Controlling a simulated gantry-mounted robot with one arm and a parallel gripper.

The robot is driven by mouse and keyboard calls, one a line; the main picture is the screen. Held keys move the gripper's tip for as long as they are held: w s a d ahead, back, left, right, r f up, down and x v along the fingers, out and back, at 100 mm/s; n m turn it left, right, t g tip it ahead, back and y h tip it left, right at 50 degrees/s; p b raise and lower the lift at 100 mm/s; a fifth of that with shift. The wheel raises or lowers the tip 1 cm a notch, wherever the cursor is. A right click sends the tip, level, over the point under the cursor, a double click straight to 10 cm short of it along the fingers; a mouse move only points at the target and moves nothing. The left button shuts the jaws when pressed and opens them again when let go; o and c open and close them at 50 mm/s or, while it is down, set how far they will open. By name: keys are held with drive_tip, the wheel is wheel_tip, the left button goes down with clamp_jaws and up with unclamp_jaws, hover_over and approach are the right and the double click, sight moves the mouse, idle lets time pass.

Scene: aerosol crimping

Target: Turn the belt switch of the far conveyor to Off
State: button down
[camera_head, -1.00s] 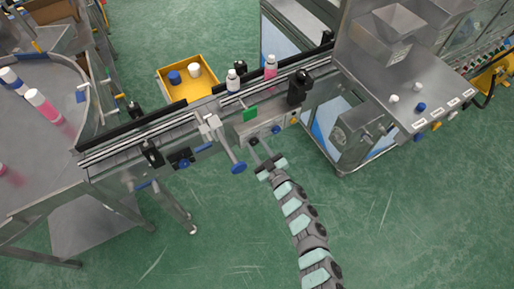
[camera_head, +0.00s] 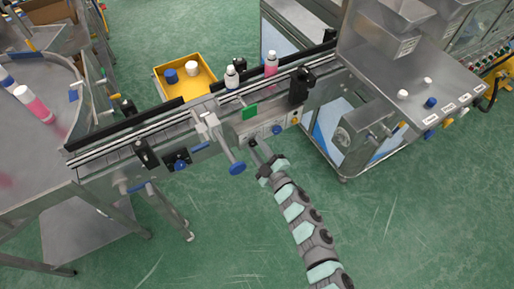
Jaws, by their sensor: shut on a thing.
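The conveyor (camera_head: 130,150) runs diagonally across the picture, with a grey control box (camera_head: 264,131) on its near side below a green plate (camera_head: 250,112). My gripper (camera_head: 256,146) reaches up from below to the box's lower left part. Its jaws are shut on a small dark knob there, which I take as the belt switch. The fingers mostly hide the knob, and its pointing direction and any label are too small to read. A blue knob (camera_head: 277,129) on the same box, right of my gripper, is free.
A blue-ended handle (camera_head: 237,168) sticks out just left of my gripper. A yellow bin (camera_head: 208,88) lies behind the conveyor. A steel machine (camera_head: 380,90) stands right. Green floor in front is clear.

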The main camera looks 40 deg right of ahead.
idle(0.3)
drive_tip(key=c, duration=1)
unclamp_jaws()
drive_tip(key=p+v, duration=0.1)
drive_tip(key=v, duration=1)
